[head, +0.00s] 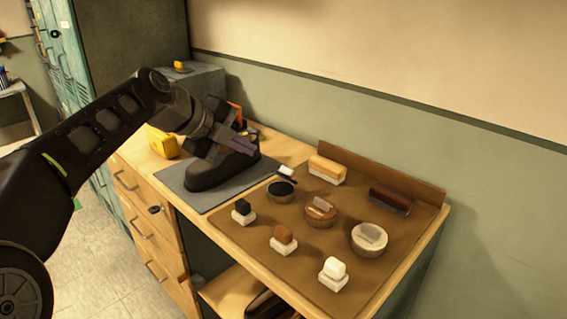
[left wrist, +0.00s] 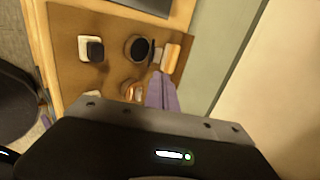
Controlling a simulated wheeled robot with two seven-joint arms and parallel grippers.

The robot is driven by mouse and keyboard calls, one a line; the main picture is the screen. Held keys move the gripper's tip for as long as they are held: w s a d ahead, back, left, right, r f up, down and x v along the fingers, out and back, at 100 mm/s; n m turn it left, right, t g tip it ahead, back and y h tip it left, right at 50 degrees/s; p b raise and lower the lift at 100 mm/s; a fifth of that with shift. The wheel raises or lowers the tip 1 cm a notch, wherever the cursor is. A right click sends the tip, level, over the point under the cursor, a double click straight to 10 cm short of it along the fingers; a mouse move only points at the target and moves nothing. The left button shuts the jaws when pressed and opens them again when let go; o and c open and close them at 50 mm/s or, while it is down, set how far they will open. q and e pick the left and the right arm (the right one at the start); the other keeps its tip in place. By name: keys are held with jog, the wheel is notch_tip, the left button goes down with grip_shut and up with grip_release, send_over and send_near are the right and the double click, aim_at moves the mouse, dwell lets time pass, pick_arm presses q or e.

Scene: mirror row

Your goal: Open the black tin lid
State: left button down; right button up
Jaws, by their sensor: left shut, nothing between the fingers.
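The black tin (head: 282,190) sits on the brown mat at its back left. My left gripper (head: 241,145) is shut and empty, in the air above the dark shoe, up and left of the black tin. Its purple fingers also show in the left wrist view (left wrist: 160,92).
A brown tin (head: 320,217) and a pale tin (head: 370,241) stand on the brown mat (head: 350,265) among brushes and small daubers. A dark shoe (head: 212,172) is on a grey mat (head: 205,198). A wall runs behind the bench.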

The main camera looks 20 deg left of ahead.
aim_at(287, 168)
pick_arm(q)
jog(key=shift+w, duration=0.1)
jog(key=p+x, duration=0.2)
jog(key=x, duration=1.2)
jog(key=shift+p, duration=0.35)
